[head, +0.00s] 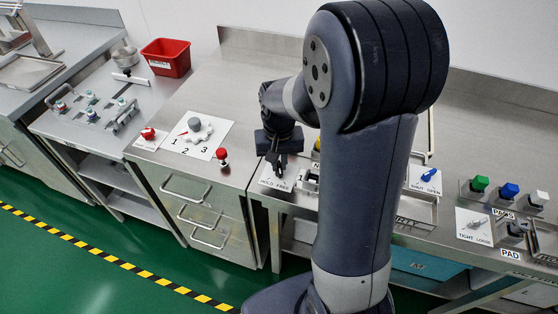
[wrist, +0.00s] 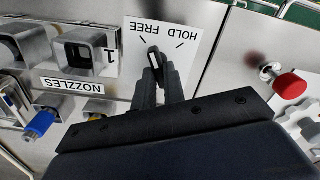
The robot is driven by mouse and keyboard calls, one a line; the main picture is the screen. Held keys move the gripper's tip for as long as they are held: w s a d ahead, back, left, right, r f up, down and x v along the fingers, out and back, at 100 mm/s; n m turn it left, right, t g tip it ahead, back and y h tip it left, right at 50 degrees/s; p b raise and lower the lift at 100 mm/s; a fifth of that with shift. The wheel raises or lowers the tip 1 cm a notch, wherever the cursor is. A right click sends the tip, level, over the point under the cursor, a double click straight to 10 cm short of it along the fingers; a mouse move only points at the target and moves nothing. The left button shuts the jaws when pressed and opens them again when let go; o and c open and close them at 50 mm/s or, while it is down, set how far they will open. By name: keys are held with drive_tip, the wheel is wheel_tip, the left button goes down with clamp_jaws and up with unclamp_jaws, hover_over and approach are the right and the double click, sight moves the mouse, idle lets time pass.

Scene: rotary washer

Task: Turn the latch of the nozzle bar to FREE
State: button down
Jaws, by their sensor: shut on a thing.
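The latch (wrist: 154,58) is a small dark handle with a pale stripe on a white plate (wrist: 188,63) marked HOLD and FREE. In the wrist view the lettering is upside down, with FREE at left and HOLD at right. The visible end of the latch leans left, nearer the FREE mark than the HOLD mark. My gripper (wrist: 160,75) is shut on the latch, and its fingers hide the lower part. In the head view my gripper (head: 278,168) is over the plate (head: 267,181), and the latch cannot be made out there.
The NOZZLES label (wrist: 72,86) and a grey block marked 1 (wrist: 85,52) stand beside the plate in the wrist view. A red knob (wrist: 290,85) is at right. In the head view, a blue SHUT/OPEN handle (head: 429,175) lies right of my arm.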

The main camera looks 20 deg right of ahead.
sight(279, 165)
drive_tip(key=shift+n, duration=1.5)
drive_tip(key=c, duration=1.5)
unclamp_jaws()
wheel_tip(279, 165, up, 11)
drive_tip(key=shift+f, duration=0.1)
drive_tip(key=shift+f, duration=0.1)
